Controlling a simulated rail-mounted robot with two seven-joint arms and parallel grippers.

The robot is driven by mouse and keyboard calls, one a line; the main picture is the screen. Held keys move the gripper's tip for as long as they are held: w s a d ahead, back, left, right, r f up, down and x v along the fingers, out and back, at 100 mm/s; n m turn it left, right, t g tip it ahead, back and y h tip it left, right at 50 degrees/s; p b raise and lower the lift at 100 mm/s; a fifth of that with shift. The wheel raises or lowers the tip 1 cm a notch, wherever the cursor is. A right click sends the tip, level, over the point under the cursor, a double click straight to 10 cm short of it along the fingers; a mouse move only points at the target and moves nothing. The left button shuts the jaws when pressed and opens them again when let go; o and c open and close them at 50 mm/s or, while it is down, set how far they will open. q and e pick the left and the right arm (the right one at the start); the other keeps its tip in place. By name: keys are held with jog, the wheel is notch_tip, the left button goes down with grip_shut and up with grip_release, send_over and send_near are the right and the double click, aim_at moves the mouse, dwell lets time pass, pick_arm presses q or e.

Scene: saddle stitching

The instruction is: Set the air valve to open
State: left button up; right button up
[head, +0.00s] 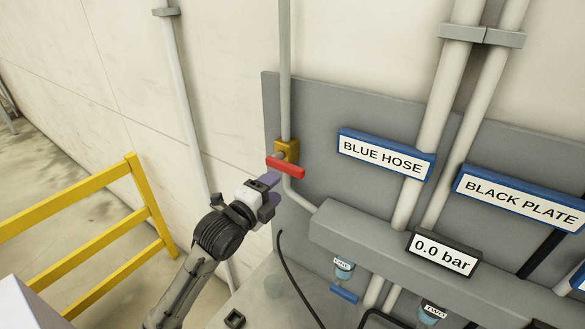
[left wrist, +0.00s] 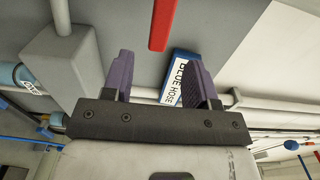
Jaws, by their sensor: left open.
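The air valve has a brass-yellow body (head: 287,150) on a thin vertical grey pipe, with a red lever handle (head: 286,166). The handle lies crosswise to the pipe, tilted slightly down to the right in the head view. My left gripper (head: 272,189) is open and empty just below the handle, with its purple fingers near it. In the left wrist view, the red handle (left wrist: 162,24) hangs at the top, beyond and between the two spread fingers of my left gripper (left wrist: 158,60). No contact shows. My right gripper is not in view.
A grey wall panel carries a "BLUE HOSE" sign (head: 385,155), a "BLACK PLATE" sign (head: 520,198) and a grey manifold box (head: 370,238). A gauge (head: 443,254) reads 0.0 bar. Thick pipes rise at the right. A yellow railing (head: 75,235) stands at the left.

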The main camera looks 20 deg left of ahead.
aim_at(291, 173)
pick_arm(q)
jog(key=p+x, duration=0.1)
jog(key=x, duration=0.6)
jog(key=shift+w+d+p, duration=0.2)
jog(key=shift+w+p, duration=0.15)
jog(key=shift+w, duration=0.5)
jog(key=shift+c, duration=0.2)
jog(key=c, duration=0.8)
grip_shut()
